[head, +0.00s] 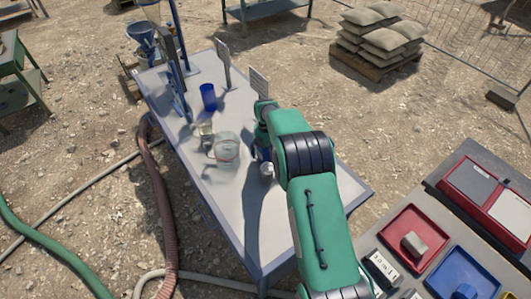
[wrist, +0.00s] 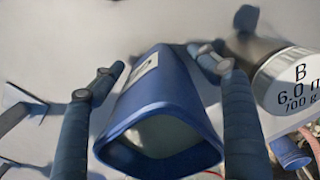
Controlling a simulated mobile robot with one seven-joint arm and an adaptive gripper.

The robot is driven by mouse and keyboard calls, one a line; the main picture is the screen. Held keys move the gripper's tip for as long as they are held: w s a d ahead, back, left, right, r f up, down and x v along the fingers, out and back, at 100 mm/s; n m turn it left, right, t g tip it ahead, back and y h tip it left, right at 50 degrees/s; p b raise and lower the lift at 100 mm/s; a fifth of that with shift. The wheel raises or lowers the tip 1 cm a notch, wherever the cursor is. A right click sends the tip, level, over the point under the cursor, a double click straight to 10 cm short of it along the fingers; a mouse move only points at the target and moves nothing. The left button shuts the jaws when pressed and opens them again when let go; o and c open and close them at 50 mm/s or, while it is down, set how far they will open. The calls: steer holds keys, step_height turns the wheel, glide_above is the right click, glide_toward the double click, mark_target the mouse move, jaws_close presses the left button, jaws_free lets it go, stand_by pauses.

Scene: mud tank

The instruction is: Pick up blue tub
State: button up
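The blue tub (wrist: 160,110) fills the middle of the wrist view, with a rounded square end facing the camera and a pale label on its upper side. My gripper (wrist: 157,58) is open, with one dark finger on each side of the tub. A narrow gap shows at the left finger; I cannot tell whether the right finger touches. In the head view my gripper (head: 263,133) is low over the table, and a bit of blue below it seems to be the tub, mostly hidden by my arm.
A metal cylinder marked "B" (wrist: 290,80) stands close to the right finger. On the table (head: 225,190) are a clear jug (head: 225,150) and a dark blue cup (head: 208,97). Sign plates (head: 259,82) stand behind my gripper. Red and blue trays (head: 413,237) lie on the bench at right.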

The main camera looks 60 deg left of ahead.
mark_target(265, 151)
steer(key=c, duration=1.3)
steer(key=shift+r, duration=0.1)
step_height(265, 151, up, 10)
stand_by(0.3)
